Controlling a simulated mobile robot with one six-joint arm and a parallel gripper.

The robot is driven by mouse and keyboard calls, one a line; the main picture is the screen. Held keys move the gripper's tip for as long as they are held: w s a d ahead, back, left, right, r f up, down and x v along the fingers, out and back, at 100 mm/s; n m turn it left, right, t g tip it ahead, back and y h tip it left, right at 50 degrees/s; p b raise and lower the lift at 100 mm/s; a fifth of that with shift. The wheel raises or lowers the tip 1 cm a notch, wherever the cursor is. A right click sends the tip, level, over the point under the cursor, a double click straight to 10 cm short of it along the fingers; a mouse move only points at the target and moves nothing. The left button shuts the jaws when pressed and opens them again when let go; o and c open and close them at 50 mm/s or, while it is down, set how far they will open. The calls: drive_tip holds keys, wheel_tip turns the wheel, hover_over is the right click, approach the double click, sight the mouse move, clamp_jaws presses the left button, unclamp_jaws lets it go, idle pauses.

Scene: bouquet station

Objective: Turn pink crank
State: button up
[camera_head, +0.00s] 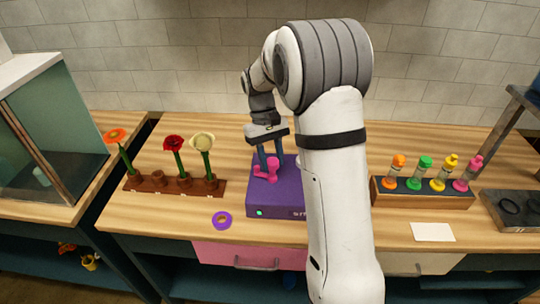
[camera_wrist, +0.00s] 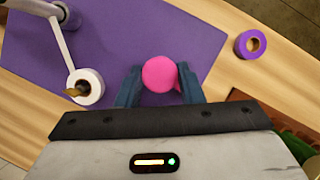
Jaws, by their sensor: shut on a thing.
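The pink crank (camera_head: 266,170) stands on top of the purple box (camera_head: 277,197), which has a small green light on its front. In the wrist view its round pink knob (camera_wrist: 160,74) sits between the two blue fingers. My gripper (camera_head: 268,153) reaches down from above and is shut on the crank. It also shows in the wrist view (camera_wrist: 160,88). The crank's lower parts are mostly hidden in the wrist view. My arm covers the right part of the box in the head view.
A brown rack (camera_head: 150,183) with several flowers is at left. A purple ring (camera_head: 222,219) lies before the box. A rack of coloured bottles (camera_head: 421,192) and a white card (camera_head: 432,232) are at right. A white roll (camera_wrist: 86,88) is on the box beside my gripper.

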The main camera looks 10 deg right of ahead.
drive_tip(key=shift+d+r+m+y, duration=0.1)
drive_tip(key=shift+m+y, duration=0.4)
drive_tip(key=shift+m, duration=0.6)
drive_tip(key=o, duration=1)
drive_tip(key=shift+c, duration=0.2)
drive_tip(key=shift+w, duration=0.1)
drive_tip(key=v, duration=0.7)
drive_tip(key=shift+r, duration=0.3)
drive_tip(key=shift+w, duration=0.15)
